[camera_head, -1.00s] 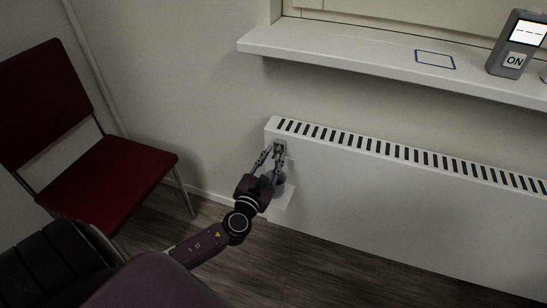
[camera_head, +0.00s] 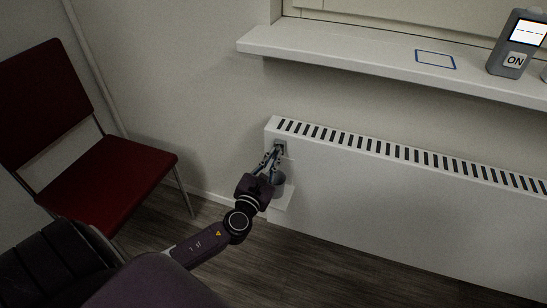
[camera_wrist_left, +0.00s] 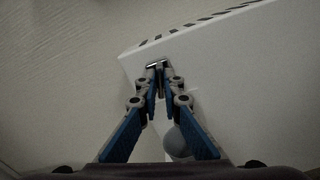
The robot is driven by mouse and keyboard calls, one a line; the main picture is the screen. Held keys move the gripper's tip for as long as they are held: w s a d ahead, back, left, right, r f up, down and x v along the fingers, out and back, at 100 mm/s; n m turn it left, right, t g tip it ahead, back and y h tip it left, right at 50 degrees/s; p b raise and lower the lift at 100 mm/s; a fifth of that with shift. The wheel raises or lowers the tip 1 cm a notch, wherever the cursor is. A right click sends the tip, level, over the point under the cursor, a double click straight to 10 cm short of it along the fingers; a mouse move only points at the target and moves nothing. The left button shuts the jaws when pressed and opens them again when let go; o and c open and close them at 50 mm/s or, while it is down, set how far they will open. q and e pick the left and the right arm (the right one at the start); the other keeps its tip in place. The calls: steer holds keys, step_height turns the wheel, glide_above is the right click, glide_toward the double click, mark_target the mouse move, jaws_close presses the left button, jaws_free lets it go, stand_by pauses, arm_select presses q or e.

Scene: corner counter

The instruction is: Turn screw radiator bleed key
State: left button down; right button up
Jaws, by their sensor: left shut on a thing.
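The white radiator (camera_head: 390,205) hangs on the wall under the sill, and its upper left end also shows in the left wrist view (camera_wrist_left: 240,70). My left gripper (camera_head: 277,152) is at the radiator's upper left front. In the left wrist view the gripper's fingertips (camera_wrist_left: 158,73) are closed together on a small metal bleed key (camera_wrist_left: 157,64), whose bar shows just beyond the tips. The bleed screw itself is hidden behind the key and fingers. A grey rounded cup (camera_head: 279,180) sits below the fingers on a small white shelf (camera_head: 284,198). My right gripper is not in view.
A white window sill (camera_head: 350,50) juts out above the radiator. It bears a blue rectangle outline (camera_head: 435,59) and a grey device (camera_head: 515,45) with a lit screen and an ON label. A red chair (camera_head: 105,175) stands at left.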

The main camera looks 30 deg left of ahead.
arm_select(q)
steer(key=n+b, duration=0.2)
steer(key=n, duration=0.3)
steer(key=shift+a+f, duration=0.1)
steer(key=n+b, duration=0.2)
steer(key=n, duration=0.7)
steer(key=shift+s+a+f+b, duration=0.1)
steer(key=shift+b, duration=0.3)
steer(key=shift+a+n, duration=0.1)
steer(key=shift+n, duration=3.7)
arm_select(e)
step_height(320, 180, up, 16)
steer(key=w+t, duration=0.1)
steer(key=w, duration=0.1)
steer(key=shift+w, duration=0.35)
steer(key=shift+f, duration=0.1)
